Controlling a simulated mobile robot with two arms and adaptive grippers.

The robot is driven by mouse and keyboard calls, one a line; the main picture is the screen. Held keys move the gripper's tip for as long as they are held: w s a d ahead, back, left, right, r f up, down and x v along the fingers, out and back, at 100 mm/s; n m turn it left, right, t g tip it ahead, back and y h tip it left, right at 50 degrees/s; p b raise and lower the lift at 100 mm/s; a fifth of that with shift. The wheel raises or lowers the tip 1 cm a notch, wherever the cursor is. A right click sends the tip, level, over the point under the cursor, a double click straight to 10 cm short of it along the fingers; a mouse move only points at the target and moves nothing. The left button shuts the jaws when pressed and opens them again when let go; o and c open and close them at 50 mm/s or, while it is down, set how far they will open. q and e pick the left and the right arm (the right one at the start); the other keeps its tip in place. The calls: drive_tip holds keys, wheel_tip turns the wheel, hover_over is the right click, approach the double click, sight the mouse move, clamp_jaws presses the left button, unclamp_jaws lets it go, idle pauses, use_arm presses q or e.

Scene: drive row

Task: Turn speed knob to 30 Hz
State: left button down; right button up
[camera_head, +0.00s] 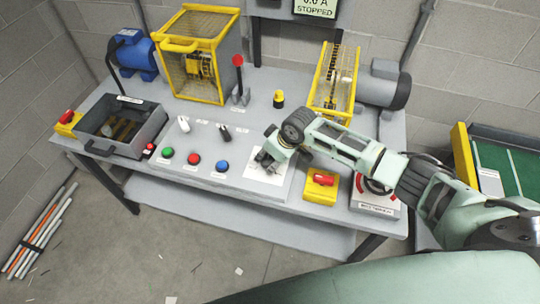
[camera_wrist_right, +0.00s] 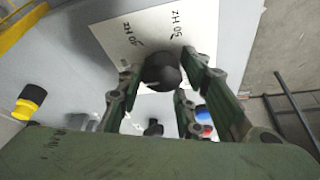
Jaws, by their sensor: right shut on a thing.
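The speed knob (camera_wrist_right: 161,72) is a round black knob on a white dial plate (camera_wrist_right: 205,30) in the right wrist view. Printed Hz marks lie around it; one reads 50 Hz, another is too blurred to read surely. My right gripper (camera_wrist_right: 160,82) has its green-grey fingers on both sides of the knob, shut on it. In the head view the right gripper (camera_head: 266,159) is over the white dial plate (camera_head: 257,177) at the front of the bench, and hides the knob. The knob's pointer does not show clearly. My left gripper is not in view.
Green (camera_head: 168,153), red (camera_head: 194,160) and blue (camera_head: 222,166) buttons lie left of the plate. A yellow box with a red switch (camera_head: 321,186) is close on the right. Yellow guards (camera_head: 200,55) stand behind. A display (camera_head: 314,7) reads STOPPED.

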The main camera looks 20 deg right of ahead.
drive_tip(key=o, duration=1.1)
drive_tip(key=shift+d, duration=0.2)
drive_tip(key=shift+r, duration=0.15)
drive_tip(key=v, duration=1.1)
drive_tip(key=shift+s+d+r, duration=0.15)
drive_tip(key=shift+r, duration=0.1)
